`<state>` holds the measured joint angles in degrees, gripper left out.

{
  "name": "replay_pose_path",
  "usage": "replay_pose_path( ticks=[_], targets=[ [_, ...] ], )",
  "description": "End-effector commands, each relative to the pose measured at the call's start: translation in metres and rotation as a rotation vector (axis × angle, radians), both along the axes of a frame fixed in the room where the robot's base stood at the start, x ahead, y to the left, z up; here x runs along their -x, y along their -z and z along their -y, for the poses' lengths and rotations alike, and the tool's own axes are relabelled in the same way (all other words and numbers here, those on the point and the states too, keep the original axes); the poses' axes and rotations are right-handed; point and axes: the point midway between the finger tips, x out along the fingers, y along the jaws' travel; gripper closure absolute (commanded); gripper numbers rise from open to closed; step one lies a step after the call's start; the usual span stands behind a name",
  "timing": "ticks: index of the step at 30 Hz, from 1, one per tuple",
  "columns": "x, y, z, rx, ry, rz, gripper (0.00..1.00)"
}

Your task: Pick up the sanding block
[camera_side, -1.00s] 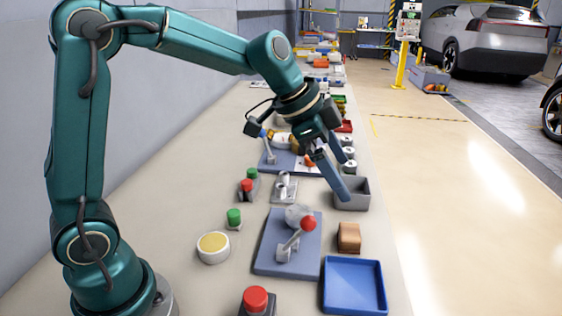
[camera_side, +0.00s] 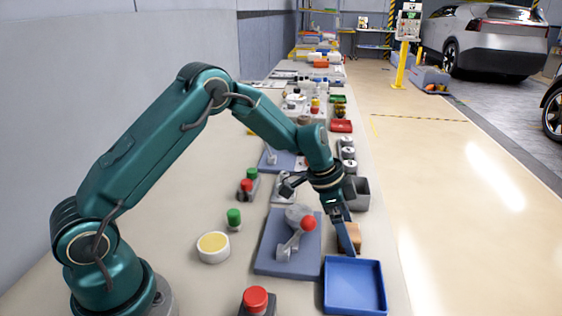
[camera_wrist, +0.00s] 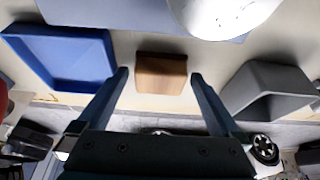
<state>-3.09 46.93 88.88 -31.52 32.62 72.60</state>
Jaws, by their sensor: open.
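The sanding block (camera_side: 355,236) is a small brown block on the bench, just behind the blue tray. In the side view my gripper (camera_side: 348,240) reaches down at it and its fingers hide part of the block. In the wrist view the block (camera_wrist: 161,73) shows whole between the two fingertips, a little ahead of them, with a gap on each side. My gripper (camera_wrist: 160,75) is open and empty. I cannot tell how high the fingertips are above the bench.
The blue tray (camera_side: 355,307) lies in front of the block, and a grey bin (camera_side: 362,194) stands behind it. A blue-grey plate (camera_side: 275,262) with a red-knobbed lever (camera_side: 308,223) is close on the left. The bench's right edge is near the block.

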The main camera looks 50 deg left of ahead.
Motion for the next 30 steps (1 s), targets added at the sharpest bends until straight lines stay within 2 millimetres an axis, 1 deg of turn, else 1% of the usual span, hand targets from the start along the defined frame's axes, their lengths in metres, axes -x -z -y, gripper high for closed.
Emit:
replay_pose_path(
  ticks=[8, 9, 11, 12, 14, 15, 24, 28, 30],
  targets=[
    [-0.001, 0.002, 0.001, -0.001, -0.001, 0.002, 0.00],
    [-0.001, 0.002, 0.001, -0.001, -0.001, 0.002, 0.04],
    [-0.001, 0.002, 0.001, 0.000, 0.000, 0.001, 0.27],
    [-0.001, 0.002, 0.001, 0.000, 0.000, 0.001, 0.42],
    [-0.001, 0.002, 0.001, 0.000, 0.000, 0.001, 0.65],
    [-0.001, 0.002, 0.001, 0.000, 0.000, 0.001, 0.80],
    [-0.001, 0.000, 0.001, 0.000, -0.001, 0.003, 0.80],
    [-0.002, -0.009, 0.001, 0.001, -0.001, 0.005, 0.80],
    [-0.002, -0.017, 0.001, 0.000, -0.001, 0.006, 0.80]
  ],
)
